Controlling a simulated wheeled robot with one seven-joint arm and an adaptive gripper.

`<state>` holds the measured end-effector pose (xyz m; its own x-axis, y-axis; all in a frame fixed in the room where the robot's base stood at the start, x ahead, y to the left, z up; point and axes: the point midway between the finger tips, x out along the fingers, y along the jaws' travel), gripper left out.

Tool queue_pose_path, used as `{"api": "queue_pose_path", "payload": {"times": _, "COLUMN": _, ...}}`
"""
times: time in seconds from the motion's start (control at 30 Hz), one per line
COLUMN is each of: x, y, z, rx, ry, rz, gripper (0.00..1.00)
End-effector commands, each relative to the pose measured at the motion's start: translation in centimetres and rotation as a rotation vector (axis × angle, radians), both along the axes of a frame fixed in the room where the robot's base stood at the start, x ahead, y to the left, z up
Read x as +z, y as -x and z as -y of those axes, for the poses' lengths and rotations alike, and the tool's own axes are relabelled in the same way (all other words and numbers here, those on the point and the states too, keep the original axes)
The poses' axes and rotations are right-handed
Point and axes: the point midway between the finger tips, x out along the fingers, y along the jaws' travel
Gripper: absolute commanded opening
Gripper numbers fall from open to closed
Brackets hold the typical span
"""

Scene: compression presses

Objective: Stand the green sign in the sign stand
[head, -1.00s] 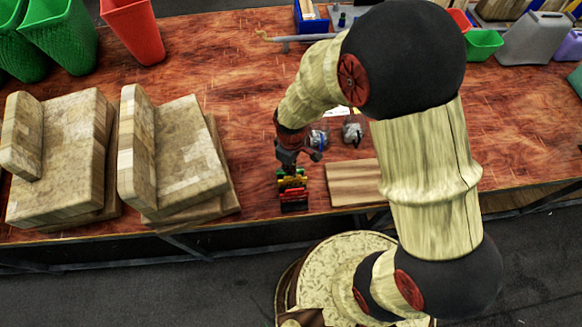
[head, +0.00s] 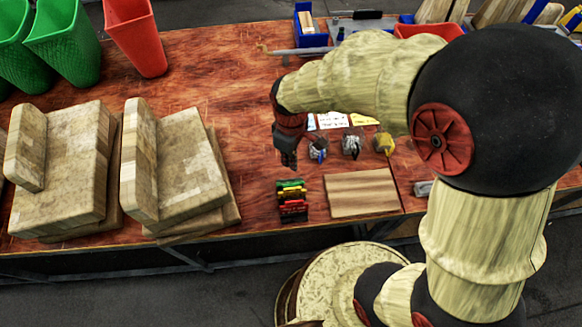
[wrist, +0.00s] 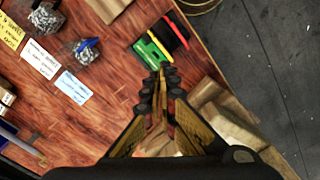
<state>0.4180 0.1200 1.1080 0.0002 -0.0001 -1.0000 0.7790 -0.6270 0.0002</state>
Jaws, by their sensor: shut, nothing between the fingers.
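The green sign (head: 290,184) stands at the far end of the small dark sign stand (head: 293,216), beside a yellow sign (head: 291,194) and a red sign (head: 292,204). The wrist view also shows the green sign (wrist: 150,52). It looks seated among the others, but its lower edge is hidden, so I cannot tell how deep it sits. My gripper (head: 287,160) is shut and empty, above and behind the stand. In the wrist view its fingertips (wrist: 166,72) meet just below the green sign in the picture, apart from it.
A wooden board (head: 362,192) lies right of the stand. Small wire-like items (head: 351,145) and paper labels (head: 333,120) lie behind it. Two wooden block assemblies (head: 185,165) stand to the left. A red bin (head: 134,38) and green bins are at the back left.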

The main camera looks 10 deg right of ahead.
Motion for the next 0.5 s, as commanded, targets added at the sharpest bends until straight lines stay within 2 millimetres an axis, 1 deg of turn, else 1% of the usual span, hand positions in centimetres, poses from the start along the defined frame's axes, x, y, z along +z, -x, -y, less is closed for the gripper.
{"api": "queue_pose_path", "payload": {"times": 0.13, "x": 0.95, "y": 0.01, "z": 0.00, "rx": 0.000, "ry": 0.000, "rz": 0.000, "gripper": 0.00}}
{"api": "queue_pose_path", "payload": {"times": 0.5, "x": 1.21, "y": 0.03, "z": 0.01, "rx": 0.000, "ry": 0.001, "rz": -0.001, "gripper": 0.00}}
